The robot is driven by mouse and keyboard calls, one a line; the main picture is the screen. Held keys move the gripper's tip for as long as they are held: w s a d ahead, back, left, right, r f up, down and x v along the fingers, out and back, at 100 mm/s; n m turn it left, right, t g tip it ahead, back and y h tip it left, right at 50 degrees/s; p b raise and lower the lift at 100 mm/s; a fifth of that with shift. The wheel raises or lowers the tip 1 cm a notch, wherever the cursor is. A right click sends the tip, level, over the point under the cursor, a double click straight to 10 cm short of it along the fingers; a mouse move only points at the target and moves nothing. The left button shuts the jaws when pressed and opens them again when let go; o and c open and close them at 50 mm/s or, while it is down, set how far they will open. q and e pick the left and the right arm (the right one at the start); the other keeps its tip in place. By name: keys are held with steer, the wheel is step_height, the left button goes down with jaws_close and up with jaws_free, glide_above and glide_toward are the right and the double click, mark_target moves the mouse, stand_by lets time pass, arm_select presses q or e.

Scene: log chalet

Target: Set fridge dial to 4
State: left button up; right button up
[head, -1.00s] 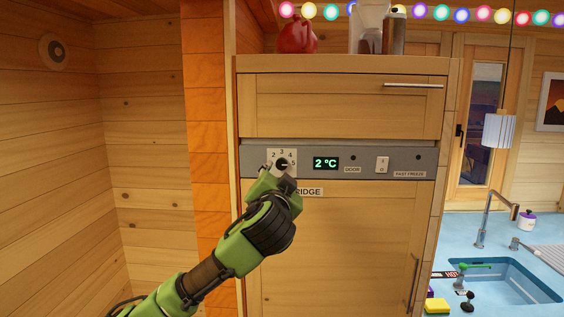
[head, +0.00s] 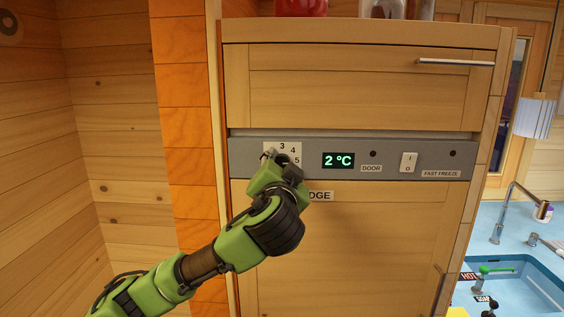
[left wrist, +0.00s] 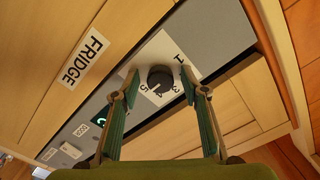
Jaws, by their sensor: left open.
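The fridge dial (left wrist: 160,78) is a dark round knob on a white number plate (left wrist: 150,62), which also shows in the head view (head: 283,147). In the left wrist view the numbers 1, 3, 4 and 5 are readable around it. A light mark is on the knob's lower side, toward 4 and 5; I cannot tell exactly which it points at. My left gripper (left wrist: 160,82) is open, with one finger on each side of the dial; contact is not clear. In the head view the left gripper (head: 281,162) hides the dial. My right gripper is not in view.
The grey control panel (head: 320,174) also has a display (head: 338,161) reading 2 °C and a white rocker switch (head: 409,162) by the FAST FREEZE label. A drawer (head: 350,85) is above, the fridge door (head: 370,240) below. A sink (head: 520,285) is at right.

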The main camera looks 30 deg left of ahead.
arm_select(q)
steer(key=shift+s+d+r, duration=0.15)
steer(key=shift+s+d, duration=0.05)
steer(key=c, duration=1.1)
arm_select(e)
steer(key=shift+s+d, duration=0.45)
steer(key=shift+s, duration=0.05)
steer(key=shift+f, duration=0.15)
